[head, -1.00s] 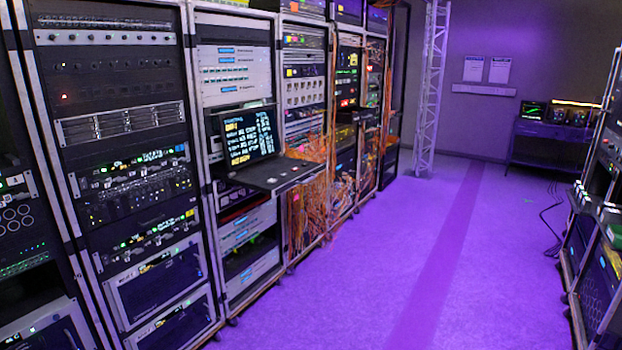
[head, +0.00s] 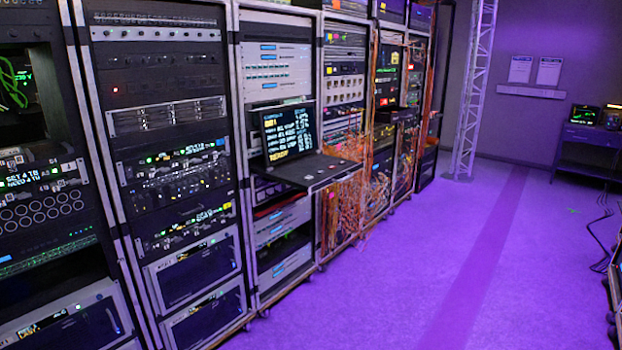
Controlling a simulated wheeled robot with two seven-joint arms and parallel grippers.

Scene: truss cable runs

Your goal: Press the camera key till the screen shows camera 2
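A screen (head: 289,131) with yellow and white text stands upright on a pulled-out shelf in the rack at the middle left of the head view. Its top line is yellow and too small to read surely; a yellow word at the bottom looks like "READY". A dark flat panel (head: 309,169) lies in front of it, with a few small keys near its right end, one of them reddish. I cannot tell which is the camera key. Neither of my grippers is in view.
Equipment racks (head: 172,115) line the left side. Orange cables (head: 340,208) hang in a rack beyond the screen. A lattice truss (head: 474,90) and a table (head: 588,140) stand at the back. The purple floor (head: 400,275) is clear in the middle.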

